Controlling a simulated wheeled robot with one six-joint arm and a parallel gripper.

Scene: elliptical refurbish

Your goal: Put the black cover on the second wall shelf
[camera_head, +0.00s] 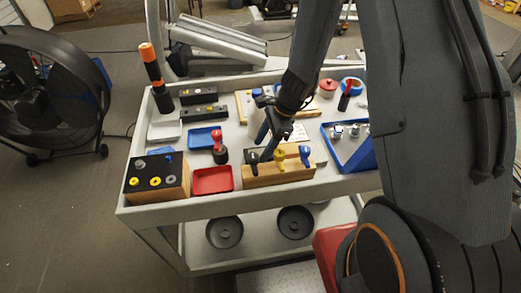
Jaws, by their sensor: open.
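Two round, dark, dish-like pieces lie on the cart's lower shelf, one on the left (224,232) and one on the right (295,222). I cannot tell whether either is the black cover. No wall shelf shows in this view. My gripper (265,143) is open over the cart's top, above and behind a wooden block (285,174) with black, yellow and blue handled pieces. It appears to hold nothing. My arm hides part of the cart's right side.
A large black fan (40,90) stands left. Floor in front-left is clear.

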